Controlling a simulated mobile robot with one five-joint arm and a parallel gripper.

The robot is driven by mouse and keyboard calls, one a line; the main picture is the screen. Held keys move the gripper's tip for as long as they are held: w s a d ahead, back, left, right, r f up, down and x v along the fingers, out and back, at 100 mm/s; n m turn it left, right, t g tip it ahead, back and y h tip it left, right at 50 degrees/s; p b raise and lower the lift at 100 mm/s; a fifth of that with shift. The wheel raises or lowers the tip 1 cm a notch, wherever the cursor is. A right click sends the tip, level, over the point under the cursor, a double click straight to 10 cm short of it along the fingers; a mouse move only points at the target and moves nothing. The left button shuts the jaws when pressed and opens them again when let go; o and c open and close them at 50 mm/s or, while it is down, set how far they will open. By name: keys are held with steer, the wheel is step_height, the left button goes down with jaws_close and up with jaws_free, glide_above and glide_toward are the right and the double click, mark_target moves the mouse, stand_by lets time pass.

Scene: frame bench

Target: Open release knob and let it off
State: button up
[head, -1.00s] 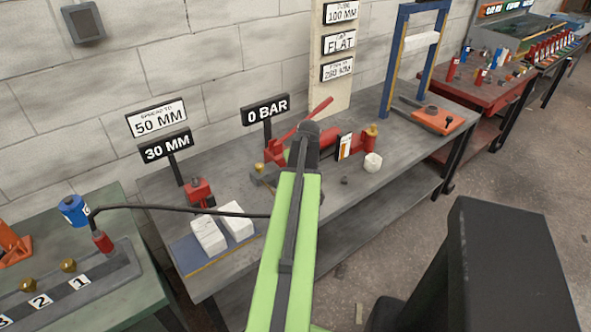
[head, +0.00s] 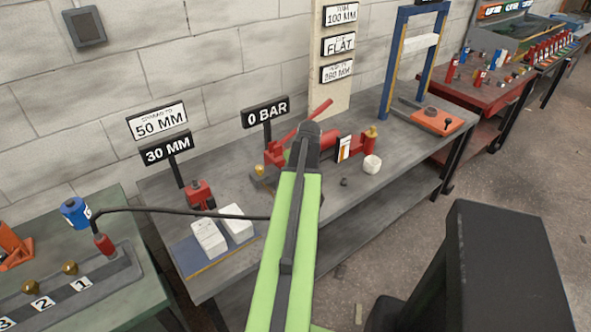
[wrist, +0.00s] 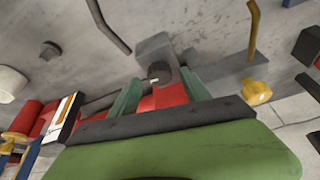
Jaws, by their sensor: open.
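The red hand pump (head: 335,147) lies on the grey bench with its red lever (head: 315,118) raised. A brass fitting (head: 259,170) shows at the pump's left end; it also shows in the wrist view (wrist: 257,92), to the right of the fingers. In the wrist view my gripper (wrist: 160,82) is open, its two green fingers apart over the red pump body. A dark grey rounded part (wrist: 157,62), possibly the release knob, lies between and just beyond the fingertips. I cannot tell whether they touch it. In the head view my arm hides the fingers.
A sign (head: 265,112) reads 0 BAR; another (head: 166,149) reads 30 MM. A white roll (head: 372,164) stands right.

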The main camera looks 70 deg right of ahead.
steer(key=p+v, duration=1.4)
steer(key=v, duration=0.2)
steer(key=shift+s, duration=0.1)
